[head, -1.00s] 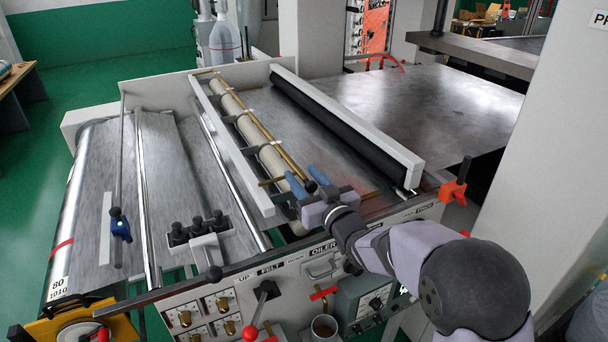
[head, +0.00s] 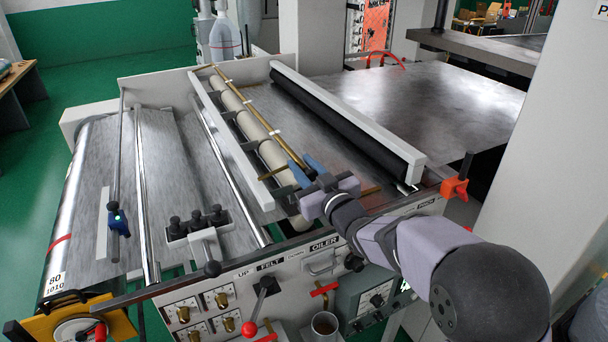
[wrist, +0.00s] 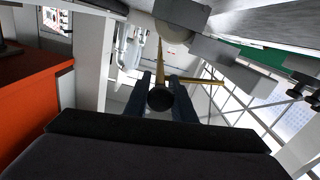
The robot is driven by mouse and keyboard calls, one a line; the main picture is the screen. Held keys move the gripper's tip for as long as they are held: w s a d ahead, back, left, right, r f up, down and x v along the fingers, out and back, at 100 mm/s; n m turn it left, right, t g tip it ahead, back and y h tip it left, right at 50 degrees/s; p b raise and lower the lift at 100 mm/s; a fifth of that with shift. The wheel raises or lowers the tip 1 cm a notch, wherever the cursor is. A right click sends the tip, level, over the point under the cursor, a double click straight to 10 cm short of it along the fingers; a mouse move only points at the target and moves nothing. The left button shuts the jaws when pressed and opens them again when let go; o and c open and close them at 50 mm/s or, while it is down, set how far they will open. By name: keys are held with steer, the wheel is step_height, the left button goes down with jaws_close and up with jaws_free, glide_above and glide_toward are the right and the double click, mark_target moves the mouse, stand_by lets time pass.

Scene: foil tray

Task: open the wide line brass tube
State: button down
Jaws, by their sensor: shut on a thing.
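The brass tube (head: 262,120) is a long thin rod running beside the cream roller (head: 243,110), from the back of the machine toward its front panel. My gripper (head: 309,170) is at the tube's near end, its blue fingers on either side of it. In the wrist view the fingers (wrist: 160,92) are shut around the tube's end, with a round black knob (wrist: 160,99) between them and the brass (wrist: 160,58) stretching away behind. The exact contact is partly hidden by the knob and fingers.
A white-framed black roller (head: 345,120) lies right of the tube, and a white rail (head: 235,145) left of it. Black knobs (head: 197,222) and levers stand at the front left. An orange clamp (head: 455,189) sits at the right corner. The metal plate (head: 430,100) behind is clear.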

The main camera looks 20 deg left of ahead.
steer(key=s+a+r+n+b, duration=0.8)
steer(key=s+a+n+b, duration=0.1)
steer(key=n+b, duration=0.8)
steer(key=shift+s+a+n, duration=0.15)
steer(key=shift+s+n, duration=0.05)
steer(key=shift+n, duration=0.5)
steer(key=c, duration=1.5)
jaws_free()
steer(key=shift+c, duration=0.2)
steer(key=shift+b, duration=0.3)
steer(key=b+v, duration=0.1)
steer(key=v, duration=0.6)
steer(key=shift+b, duration=0.3)
